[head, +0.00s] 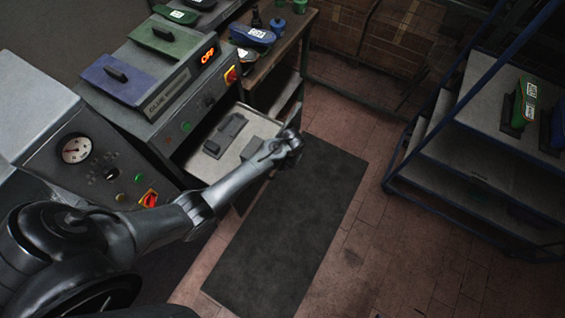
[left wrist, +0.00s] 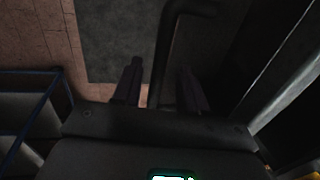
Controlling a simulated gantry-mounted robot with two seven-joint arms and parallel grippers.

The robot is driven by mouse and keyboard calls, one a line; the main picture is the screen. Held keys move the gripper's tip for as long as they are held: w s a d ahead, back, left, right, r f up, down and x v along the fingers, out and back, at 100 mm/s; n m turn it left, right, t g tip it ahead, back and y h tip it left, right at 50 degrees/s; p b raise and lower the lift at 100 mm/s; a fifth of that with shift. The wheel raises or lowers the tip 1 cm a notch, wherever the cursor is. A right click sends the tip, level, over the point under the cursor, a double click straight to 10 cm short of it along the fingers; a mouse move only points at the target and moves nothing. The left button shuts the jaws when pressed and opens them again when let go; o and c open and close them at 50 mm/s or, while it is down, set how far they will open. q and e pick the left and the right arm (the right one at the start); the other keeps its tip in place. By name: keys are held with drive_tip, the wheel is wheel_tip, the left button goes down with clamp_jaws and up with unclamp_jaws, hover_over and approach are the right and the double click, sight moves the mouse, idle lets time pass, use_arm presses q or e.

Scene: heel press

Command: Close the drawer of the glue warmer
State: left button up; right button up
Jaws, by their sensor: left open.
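The glue warmer (head: 160,95) is a grey cabinet at the upper left of the head view, with a lit orange display. Its drawer (head: 262,125) is pulled out, a pale tray with dark grey blocks (head: 225,135) in it. My left gripper (head: 291,147) is at the drawer's outer front end, partly hiding that end. In the left wrist view the two dark fingers of the left gripper (left wrist: 160,88) are apart. A dark bent bar (left wrist: 168,50), seemingly the drawer handle, shows between them; I cannot tell whether they touch it. My right gripper is not in view.
A dark mat (head: 300,220) lies on the clear tiled floor in front of the drawer. A workbench (head: 308,20) with small items stands beyond the warmer. A machine with a gauge (head: 76,149) is at the left. A blue-framed rack (head: 470,150) stands at the right.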

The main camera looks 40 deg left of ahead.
use_arm(q)
drive_tip(key=shift+f, duration=0.1)
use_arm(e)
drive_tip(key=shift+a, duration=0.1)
use_arm(q)
clamp_jaws()
drive_tip(key=shift+a, duration=0.1)
